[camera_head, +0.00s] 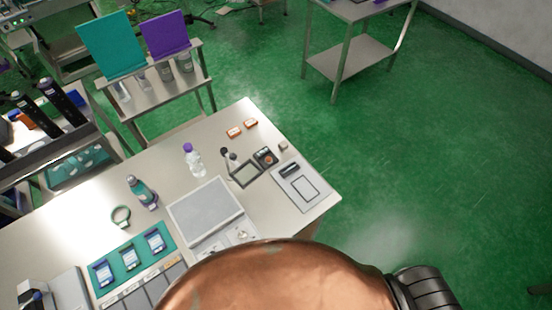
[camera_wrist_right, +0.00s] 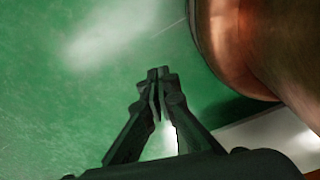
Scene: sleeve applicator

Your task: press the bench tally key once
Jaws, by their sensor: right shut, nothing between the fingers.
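A small black box with an orange-red spot on top (camera_head: 266,157) sits near the right end of the bench (camera_head: 160,167). It looks like the tally key, but it is too small to be sure. My right gripper (camera_wrist_right: 158,76) shows in the right wrist view, its fingers together and empty, with green floor behind them. It is away from the box, which does not show in that view. Neither gripper shows in the head view.
Around the box are a black square frame (camera_head: 246,174), a grey board with a dark clip (camera_head: 301,186), a small grey block (camera_head: 283,145) and orange pieces (camera_head: 234,132). A purple-capped bottle (camera_head: 194,161) stands left. A grey panel (camera_head: 205,211) lies nearer. Open floor is right.

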